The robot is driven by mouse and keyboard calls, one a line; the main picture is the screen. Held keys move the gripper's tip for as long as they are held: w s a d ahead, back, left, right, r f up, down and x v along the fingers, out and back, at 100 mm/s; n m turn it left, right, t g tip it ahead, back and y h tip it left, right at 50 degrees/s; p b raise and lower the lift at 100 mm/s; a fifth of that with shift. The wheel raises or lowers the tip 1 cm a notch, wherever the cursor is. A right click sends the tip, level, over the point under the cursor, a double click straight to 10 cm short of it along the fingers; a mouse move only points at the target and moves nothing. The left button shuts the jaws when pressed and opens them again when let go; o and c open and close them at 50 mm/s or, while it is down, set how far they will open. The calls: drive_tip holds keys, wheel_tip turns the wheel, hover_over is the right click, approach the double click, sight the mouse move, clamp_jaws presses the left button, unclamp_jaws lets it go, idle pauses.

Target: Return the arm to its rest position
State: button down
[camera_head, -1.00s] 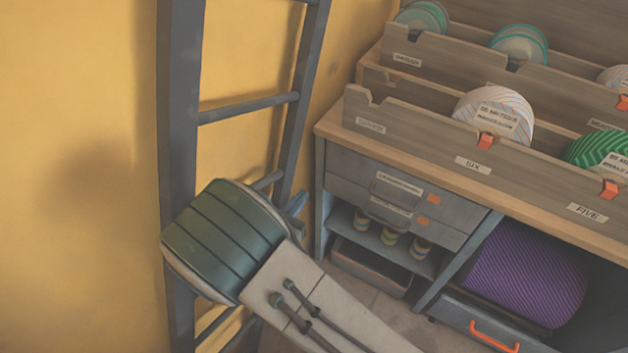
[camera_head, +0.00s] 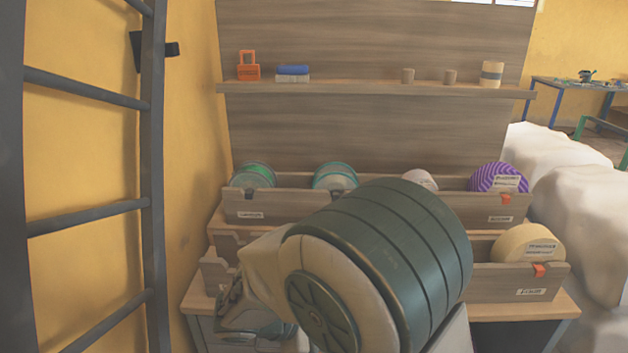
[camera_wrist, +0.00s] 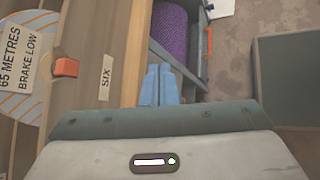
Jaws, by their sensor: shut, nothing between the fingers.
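My gripper (camera_wrist: 160,86) shows in the wrist view as two pale blue fingers lying together, shut and empty.
A dark ladder (camera_head: 152,170) stands at the left by the yellow wall. Wound discs, such as a yellow one (camera_head: 527,245) and a purple one (camera_head: 498,177), sit in the racks. White lumpy forms (camera_head: 585,200) stand at the right. A grey box (camera_wrist: 288,75) stands beyond clear floor.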

drive_tip(key=s+d+r+m+g+y+p, duration=0.1)
drive_tip(key=s+d+r+m+y+p, duration=0.2)
drive_tip(key=r+m, duration=0.5)
drive_tip(key=s+d+r+m+g+y+p, duration=0.1)
drive_tip(key=s+d+r+m+y+p, duration=0.3)
drive_tip(key=s+d+r+m+y, duration=0.2)
drive_tip(key=s+d+r+m, duration=0.2)
drive_tip(key=d+m, duration=0.1)
drive_tip(key=shift+d, duration=0.2)
